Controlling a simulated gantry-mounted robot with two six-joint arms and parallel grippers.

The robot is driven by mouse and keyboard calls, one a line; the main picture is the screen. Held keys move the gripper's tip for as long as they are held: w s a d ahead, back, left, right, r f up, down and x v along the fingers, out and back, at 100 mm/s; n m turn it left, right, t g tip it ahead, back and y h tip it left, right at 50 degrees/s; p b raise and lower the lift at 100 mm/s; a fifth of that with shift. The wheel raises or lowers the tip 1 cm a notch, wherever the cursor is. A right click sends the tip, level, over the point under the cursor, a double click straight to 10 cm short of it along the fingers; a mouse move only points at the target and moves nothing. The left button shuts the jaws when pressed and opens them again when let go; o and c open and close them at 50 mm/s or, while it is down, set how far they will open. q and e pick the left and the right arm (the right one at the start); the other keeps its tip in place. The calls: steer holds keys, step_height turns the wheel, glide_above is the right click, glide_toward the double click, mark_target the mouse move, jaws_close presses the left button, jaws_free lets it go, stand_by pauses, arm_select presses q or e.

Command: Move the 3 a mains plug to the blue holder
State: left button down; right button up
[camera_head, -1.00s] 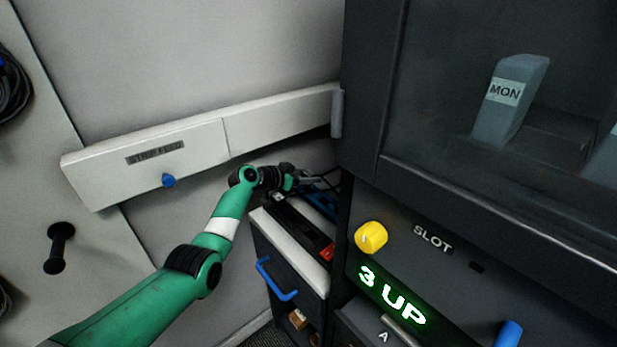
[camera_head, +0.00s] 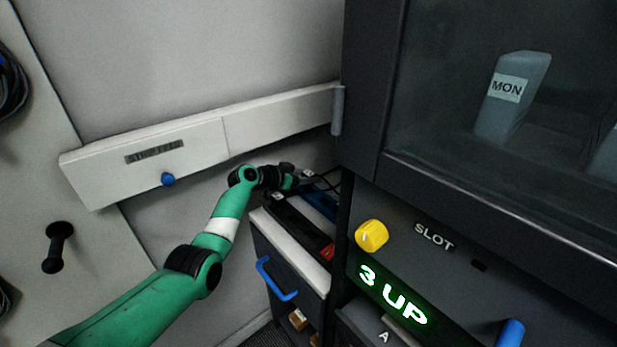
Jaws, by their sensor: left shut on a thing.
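My left gripper (camera_head: 304,178) is at the far end of the green arm, above the back of the small cabinet beside the dark machine. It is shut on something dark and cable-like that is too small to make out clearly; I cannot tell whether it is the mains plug. A blue holder (camera_head: 319,204) lies just below and to the right of the gripper, partly hidden by the dark machine's edge. A red holder (camera_head: 327,252) is nearer the front. My right gripper is not in view.
The dark machine (camera_head: 362,120) with a glass front fills the right side and stands close to the gripper. A yellow knob (camera_head: 371,236) sticks out of its panel. A white rail (camera_head: 200,148) runs along the wall behind. A drawer with a blue handle (camera_head: 276,280) is below.

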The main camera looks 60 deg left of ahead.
arm_select(q)
steer(key=shift+f+b, duration=0.6)
steer(key=shift+b, duration=0.05)
stand_by(0.8)
jaws_free()
stand_by(0.4)
step_height(320, 180, up, 7)
steer(key=p, duration=0.7)
stand_by(0.3)
stand_by(0.5)
